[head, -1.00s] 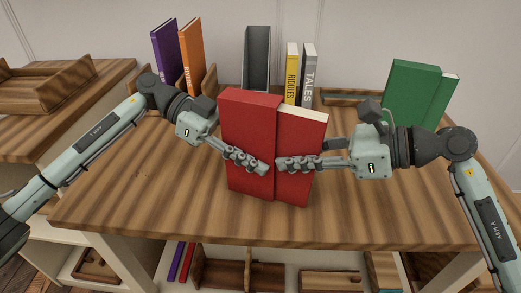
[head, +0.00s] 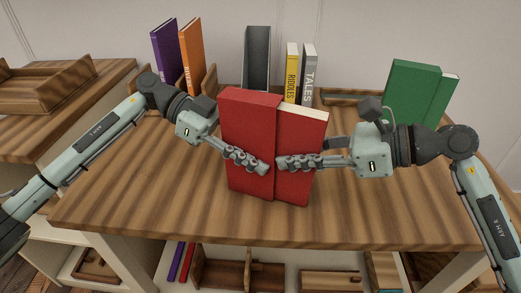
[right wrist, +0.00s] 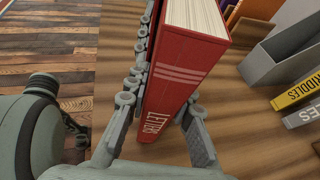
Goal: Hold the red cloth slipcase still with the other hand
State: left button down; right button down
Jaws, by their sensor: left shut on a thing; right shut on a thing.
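The red cloth slipcase (head: 245,120) stands upright on the wooden table in the middle of the head view. A red book (head: 304,140) with pale page edges sticks out of its right side. My left gripper (head: 262,167) is shut on the slipcase, with one finger across its front face. My right gripper (head: 283,164) is shut on the book, also with a finger across the front. Their far fingers are hidden in the head view. In the right wrist view the book (right wrist: 178,75), its spine lettered LETTERS, stands between my right gripper's fingers (right wrist: 160,115).
Behind stand a purple book (head: 165,50), an orange book (head: 191,55), a grey open case (head: 257,60), a yellow book (head: 291,75) and a grey TALES book (head: 308,78). A green slipcase (head: 410,90) with a green book is at right. The table front (head: 150,205) is clear.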

aim_at(280, 149)
jog(key=shift+a+r, duration=0.15)
jog(key=shift+r, duration=0.05)
jog(key=shift+w+a, duration=0.15)
jog(key=shift+a, duration=0.55)
jog(key=shift+w+a, duration=0.15)
jog(key=shift+a, duration=0.5)
jog(key=c, duration=1)
grip_release()
jog(key=shift+d, duration=0.15)
jog(key=shift+d, duration=0.15)
jog(key=v, duration=0.6)
jog(key=shift+d, duration=0.4)
jog(key=o, duration=0.6)
jog(key=shift+c, duration=0.2)
